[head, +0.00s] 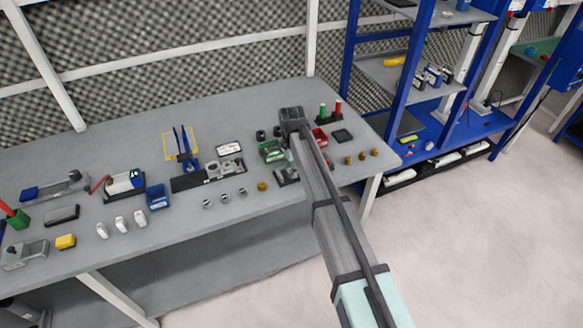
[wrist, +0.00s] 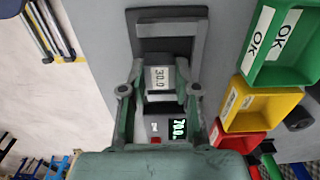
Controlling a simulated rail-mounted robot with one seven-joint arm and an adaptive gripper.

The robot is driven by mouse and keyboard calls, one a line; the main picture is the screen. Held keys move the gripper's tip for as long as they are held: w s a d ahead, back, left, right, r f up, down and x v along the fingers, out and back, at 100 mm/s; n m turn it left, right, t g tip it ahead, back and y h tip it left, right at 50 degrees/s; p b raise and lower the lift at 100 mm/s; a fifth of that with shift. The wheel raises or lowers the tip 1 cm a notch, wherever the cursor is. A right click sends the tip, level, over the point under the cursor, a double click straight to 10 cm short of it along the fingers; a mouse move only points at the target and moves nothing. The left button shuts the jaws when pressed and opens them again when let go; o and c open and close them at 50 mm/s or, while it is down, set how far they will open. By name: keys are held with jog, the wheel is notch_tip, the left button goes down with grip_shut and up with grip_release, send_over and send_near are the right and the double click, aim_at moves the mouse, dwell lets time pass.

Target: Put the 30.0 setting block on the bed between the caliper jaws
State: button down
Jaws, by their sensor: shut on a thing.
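The 30.0 setting block (wrist: 158,78) shows its white label in the wrist view, between the two fingers of my gripper (wrist: 160,92). My gripper is shut on it. Just below it in the wrist view is a dark unit with a lit green display (wrist: 178,127) that reads about 70.0. Beyond the block is a grey, dark-edged rectangular part (wrist: 168,30), which looks like part of the caliper. My fingers hide part of it, and I cannot tell whether the block touches it. In the head view my gripper (head: 292,117) is over the bench, and the block is hidden.
A green bin (wrist: 284,55) and a yellow bin (wrist: 262,103), both close on the right of the wrist view, stand with a red bin (wrist: 235,137). The grey bench (head: 110,150) holds several tools and parts to the left. Small brass pieces (head: 362,156) stand at the right.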

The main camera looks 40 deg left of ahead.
jog(key=shift+f, duration=0.2)
jog(key=c, duration=0.8)
grip_release()
jog(key=shift+c, duration=0.2)
jog(key=shift+r, duration=0.1)
notch_tip(320, 180, up, 12)
jog(key=b, duration=0.3)
jog(key=shift+r, duration=0.1)
